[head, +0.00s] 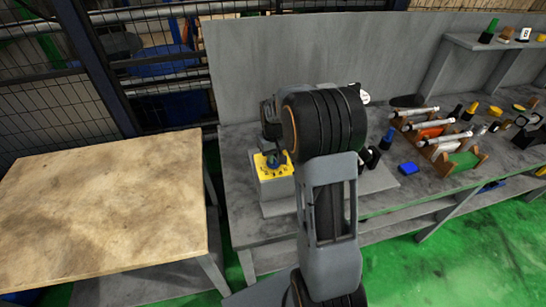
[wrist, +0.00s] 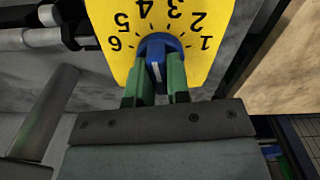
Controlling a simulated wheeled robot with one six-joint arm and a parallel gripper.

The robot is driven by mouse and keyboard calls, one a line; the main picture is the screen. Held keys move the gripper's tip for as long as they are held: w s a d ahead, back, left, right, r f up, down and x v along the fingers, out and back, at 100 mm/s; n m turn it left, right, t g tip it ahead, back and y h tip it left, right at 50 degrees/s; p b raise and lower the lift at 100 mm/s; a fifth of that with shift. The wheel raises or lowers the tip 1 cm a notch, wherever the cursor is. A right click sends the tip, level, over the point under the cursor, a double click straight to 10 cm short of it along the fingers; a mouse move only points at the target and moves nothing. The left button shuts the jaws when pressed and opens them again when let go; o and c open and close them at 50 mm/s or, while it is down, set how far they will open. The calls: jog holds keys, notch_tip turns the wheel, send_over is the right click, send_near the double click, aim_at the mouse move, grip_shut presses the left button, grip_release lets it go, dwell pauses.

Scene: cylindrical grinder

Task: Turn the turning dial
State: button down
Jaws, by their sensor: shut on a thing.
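The turning dial is a blue knob (wrist: 157,58) with a white pointer line, set on a yellow plate (wrist: 190,22) numbered 1 to 6. In the wrist view the numbers look upside down, and the white line points down toward my gripper. My gripper (wrist: 157,82) has green fingers, one on each side of the knob, and is shut on it. My arm hides part of the box, and the fingertips are hard to make out there.
A wooden-topped table (head: 100,205) stands left of the grey bench (head: 235,180). A grey panel (head: 270,65) rises behind the bench.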

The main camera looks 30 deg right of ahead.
jog(key=shift+n, duration=0.5)
jog(key=c, duration=1.1)
grip_release()
jog(key=shift+r, duration=0.1)
notch_tip(320, 180, up, 14)
jog(key=shift+f+b, duration=0.15)
jog(key=shift+b, duration=0.3)
